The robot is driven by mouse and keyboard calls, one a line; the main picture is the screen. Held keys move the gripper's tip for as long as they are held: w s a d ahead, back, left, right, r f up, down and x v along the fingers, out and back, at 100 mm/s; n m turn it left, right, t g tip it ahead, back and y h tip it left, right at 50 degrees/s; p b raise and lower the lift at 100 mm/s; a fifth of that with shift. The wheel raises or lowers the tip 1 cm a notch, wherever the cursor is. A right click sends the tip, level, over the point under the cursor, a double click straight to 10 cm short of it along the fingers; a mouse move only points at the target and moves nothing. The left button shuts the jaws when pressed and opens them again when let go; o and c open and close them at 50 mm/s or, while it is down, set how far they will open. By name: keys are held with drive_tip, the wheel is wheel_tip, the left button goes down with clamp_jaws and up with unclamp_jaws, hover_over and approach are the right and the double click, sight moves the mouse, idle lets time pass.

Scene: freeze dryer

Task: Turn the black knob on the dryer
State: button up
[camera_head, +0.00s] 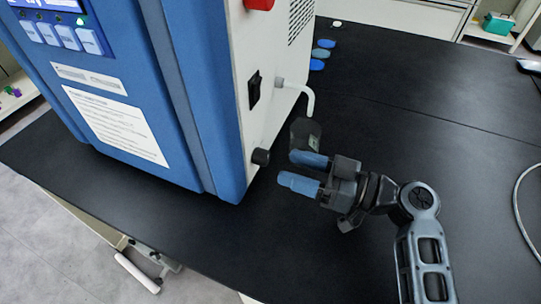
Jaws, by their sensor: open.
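The freeze dryer (185,95) stands on the left of the black bench, with a blue front and a white side panel. The black knob (261,157) sticks out low on the white side panel, near the blue edge. My gripper (297,170) is to the right of the knob, its two blue-tipped fingers pointing left toward it. The fingers are apart with nothing between them. A gap shows between the fingertips and the knob. No contact is visible.
A black rocker switch (255,89) and a white bent outlet pipe (305,95) sit above the knob on the same panel.

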sight(268, 160)
drive_tip(key=p+x, duration=0.1)
drive_tip(key=x, duration=0.5)
drive_tip(key=shift+s, duration=0.1)
drive_tip(key=c, duration=1)
